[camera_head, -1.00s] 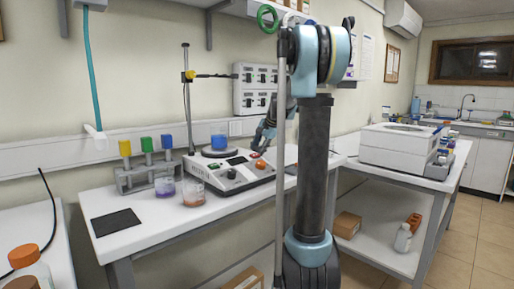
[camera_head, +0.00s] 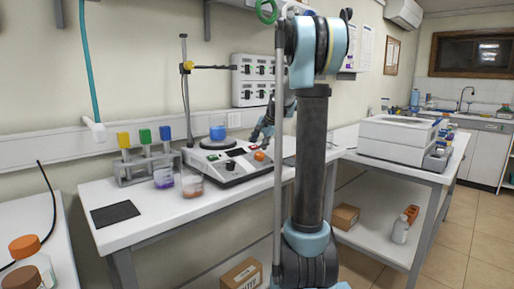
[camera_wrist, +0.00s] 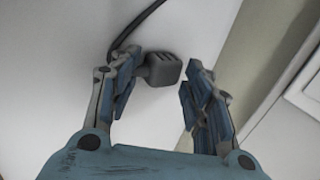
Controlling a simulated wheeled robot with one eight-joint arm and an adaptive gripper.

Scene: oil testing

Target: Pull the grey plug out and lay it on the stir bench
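In the wrist view a dark grey plug (camera_wrist: 163,69) with a ribbed end lies against a plain white surface, its black cable (camera_wrist: 135,30) running up and away. My gripper (camera_wrist: 163,78) is open around it. The left fingertip is close to the plug's left side; I cannot tell if they touch. The right fingertip stands apart from it. In the head view my gripper (camera_head: 257,136) is behind my arm column, over the right end of the stirrer (camera_head: 225,165) on the white bench (camera_head: 165,222). The plug cannot be made out there.
A dark mat (camera_head: 115,213) lies at the bench's left. A stand with a clamp rod (camera_head: 186,95) rises behind. The front-middle of the bench is clear.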

